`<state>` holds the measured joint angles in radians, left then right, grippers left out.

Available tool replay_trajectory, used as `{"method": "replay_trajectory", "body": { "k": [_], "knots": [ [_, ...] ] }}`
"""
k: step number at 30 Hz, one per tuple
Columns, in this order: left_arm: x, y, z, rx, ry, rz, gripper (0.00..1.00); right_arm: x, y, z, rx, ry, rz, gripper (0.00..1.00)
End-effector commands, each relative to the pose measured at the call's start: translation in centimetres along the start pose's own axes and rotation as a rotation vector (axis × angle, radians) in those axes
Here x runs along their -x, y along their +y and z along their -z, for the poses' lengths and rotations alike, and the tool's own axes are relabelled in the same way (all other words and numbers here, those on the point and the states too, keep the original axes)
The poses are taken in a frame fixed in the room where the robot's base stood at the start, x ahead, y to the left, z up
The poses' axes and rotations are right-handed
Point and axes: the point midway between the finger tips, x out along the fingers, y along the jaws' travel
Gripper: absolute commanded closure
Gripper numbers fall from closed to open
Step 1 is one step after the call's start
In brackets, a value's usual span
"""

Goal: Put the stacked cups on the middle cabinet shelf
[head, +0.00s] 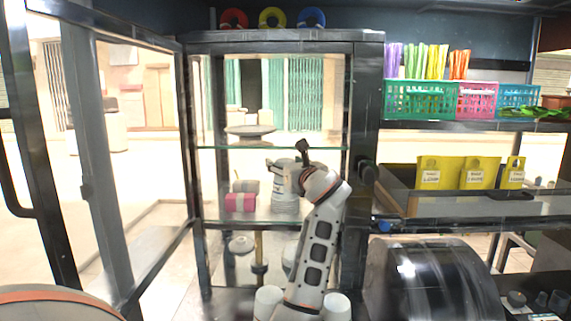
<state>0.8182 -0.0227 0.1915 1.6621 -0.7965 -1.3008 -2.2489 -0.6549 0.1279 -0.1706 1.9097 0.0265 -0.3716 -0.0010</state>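The stacked cups (284,198) are a pale white-grey stack inside the glass cabinet, just above or on the middle shelf (215,222); I cannot tell whether their base touches the glass. My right gripper is not in view.
Pink and grey packages (240,202) sit left of the cups on the same shelf. The open glass door (140,160) stands at left. A shelf with yellow holders (440,175) and a dark drum (430,275) are at right.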

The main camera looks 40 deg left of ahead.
Motion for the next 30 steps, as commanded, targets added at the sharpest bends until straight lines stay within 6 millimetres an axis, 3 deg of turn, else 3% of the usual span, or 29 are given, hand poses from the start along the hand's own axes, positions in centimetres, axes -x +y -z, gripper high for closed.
{"method": "replay_trajectory", "body": {
  "k": [8, 21, 30],
  "knots": [
    [0.7, -0.1, -0.2, 0.001, 0.0, 0.002, 0.42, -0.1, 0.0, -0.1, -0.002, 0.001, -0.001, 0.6],
    [9.1, -0.1, -0.1, 0.002, 0.001, 0.003, 0.42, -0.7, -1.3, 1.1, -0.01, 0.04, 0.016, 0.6],
    [11.9, 0.0, -0.2, 0.0, 0.001, 0.001, 0.42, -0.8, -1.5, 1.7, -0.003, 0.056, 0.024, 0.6]
  ]
}}
